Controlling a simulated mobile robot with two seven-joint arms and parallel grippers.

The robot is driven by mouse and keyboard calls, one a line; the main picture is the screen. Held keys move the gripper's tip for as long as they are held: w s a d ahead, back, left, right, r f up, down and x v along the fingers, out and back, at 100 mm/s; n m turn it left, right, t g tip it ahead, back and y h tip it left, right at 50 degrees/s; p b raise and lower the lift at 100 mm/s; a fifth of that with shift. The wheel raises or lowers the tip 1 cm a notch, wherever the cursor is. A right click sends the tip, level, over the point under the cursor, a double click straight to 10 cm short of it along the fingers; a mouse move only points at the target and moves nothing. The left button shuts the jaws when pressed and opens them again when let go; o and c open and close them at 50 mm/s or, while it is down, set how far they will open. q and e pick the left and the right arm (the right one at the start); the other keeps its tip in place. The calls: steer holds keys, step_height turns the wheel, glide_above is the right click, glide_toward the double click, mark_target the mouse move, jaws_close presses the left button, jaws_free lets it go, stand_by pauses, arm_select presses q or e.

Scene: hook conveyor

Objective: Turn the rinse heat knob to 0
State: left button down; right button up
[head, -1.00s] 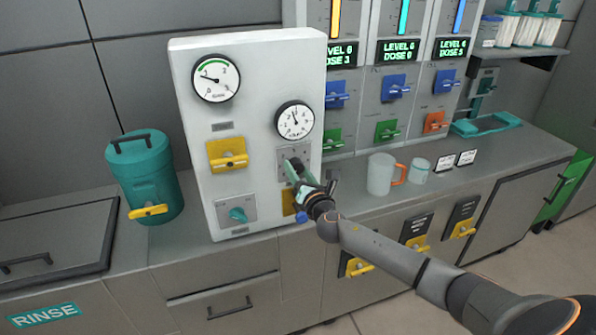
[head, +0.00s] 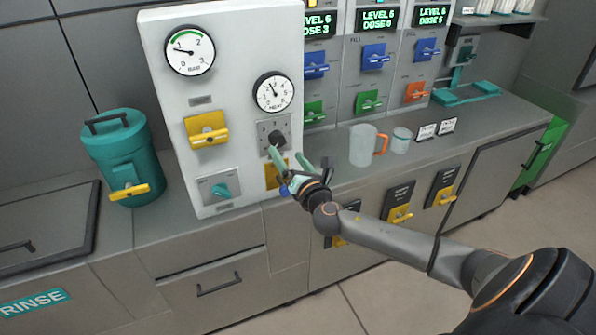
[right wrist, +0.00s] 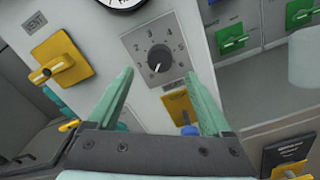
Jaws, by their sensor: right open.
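The heat knob (head: 279,138) is a dark round knob on a grey plate, below the HEAT gauge (head: 274,92) on the white panel. In the right wrist view the knob (right wrist: 159,58) sits inside a numbered dial, and its white mark points down and slightly left. My right gripper (head: 288,163) is open, its two pale green fingers apart just in front of and below the knob. In the right wrist view the fingers (right wrist: 159,78) stand either side of the knob with nothing between them; contact is not seen. My left gripper is not in view.
A yellow valve handle (head: 207,130) and a teal knob (head: 221,190) are on the panel's left side. A yellow plate (right wrist: 178,106) with a blue knob (right wrist: 189,130) lies below the heat knob. A teal canister (head: 118,160) stands left; a clear mug (head: 364,145) stands right.

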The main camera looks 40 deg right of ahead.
steer(key=v, duration=0.6)
steer(key=shift+s, duration=0.1)
stand_by(0.4)
